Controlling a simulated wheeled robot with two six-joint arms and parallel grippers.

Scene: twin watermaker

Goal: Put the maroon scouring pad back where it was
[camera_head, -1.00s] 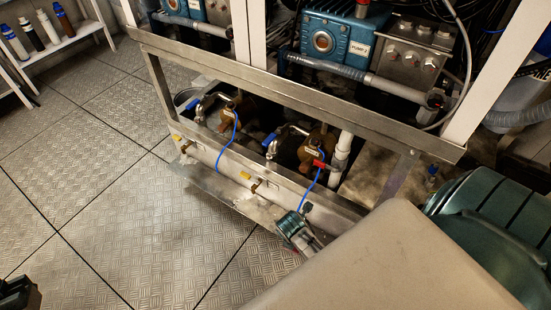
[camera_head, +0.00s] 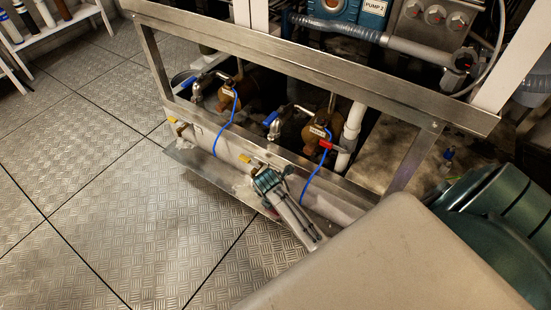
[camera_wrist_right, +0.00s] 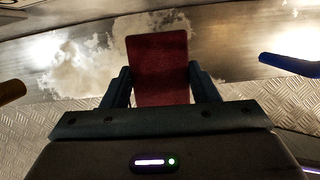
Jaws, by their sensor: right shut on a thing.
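The maroon scouring pad (camera_wrist_right: 160,55) is upright between the two fingers of my right gripper (camera_wrist_right: 160,88) in the right wrist view, sticking out beyond the fingertips. The gripper is shut on it. In the head view my right gripper (camera_head: 266,180) is over the front lower edge of the steel frame, beside the wide pale pipe (camera_head: 228,148); the pad cannot be made out there. Beyond the pad, the wrist view shows a metal surface with a whitish patch (camera_wrist_right: 75,58). I cannot tell whether the pad touches it. My left gripper is not in view.
A blue hose (camera_head: 316,170) hangs right of my right gripper, and a yellow-handled valve (camera_head: 250,160) is close to its left. The steel frame's top rail (camera_head: 300,62) crosses above. The tread-plate floor (camera_head: 120,220) at left is clear.

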